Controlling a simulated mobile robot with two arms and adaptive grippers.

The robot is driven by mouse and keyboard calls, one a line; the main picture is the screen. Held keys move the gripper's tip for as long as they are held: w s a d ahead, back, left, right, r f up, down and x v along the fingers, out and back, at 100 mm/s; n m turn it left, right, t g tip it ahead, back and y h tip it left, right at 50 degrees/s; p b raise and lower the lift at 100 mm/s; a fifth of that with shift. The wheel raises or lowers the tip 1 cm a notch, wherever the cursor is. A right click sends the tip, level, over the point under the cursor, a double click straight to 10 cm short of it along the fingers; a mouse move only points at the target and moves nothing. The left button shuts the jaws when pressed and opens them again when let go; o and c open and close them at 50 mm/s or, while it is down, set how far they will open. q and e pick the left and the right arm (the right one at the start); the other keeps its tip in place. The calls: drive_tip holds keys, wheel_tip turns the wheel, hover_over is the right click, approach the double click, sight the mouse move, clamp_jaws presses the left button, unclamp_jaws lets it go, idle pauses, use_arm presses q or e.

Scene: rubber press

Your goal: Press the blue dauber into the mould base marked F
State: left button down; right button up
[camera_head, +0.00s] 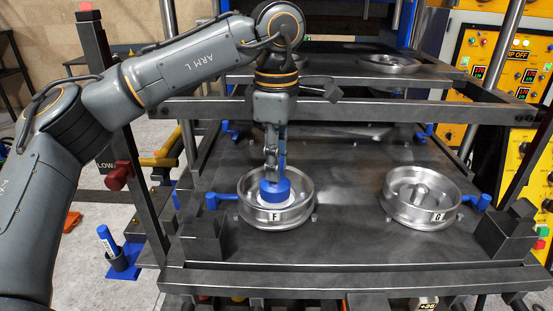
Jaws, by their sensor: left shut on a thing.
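The mould base marked F (297,214) is a round metal dish on the dark press plate, left of centre. The blue dauber (275,190) is upright inside it, its broad blue head low within the rim. Whether it touches the dish floor is hard to tell. My left gripper (272,162) points straight down and is shut on the dauber's upper part, above the dish. The fingers hide part of the handle. My right gripper is out of view.
A second mould base, marked G (424,192), sits on the plate (345,213) to the right, with bare plate between. Crossbars and an upper plate (335,72) stand behind. A blue-and-white marker-like item (107,241) stands in a holder at lower left. A yellow control panel (507,66) is at right.

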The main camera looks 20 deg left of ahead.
use_arm(q)
drive_tip(key=shift+f, duration=0.2)
drive_tip(key=shift+r+p, duration=2.95)
drive_tip(key=shift+r, duration=0.95)
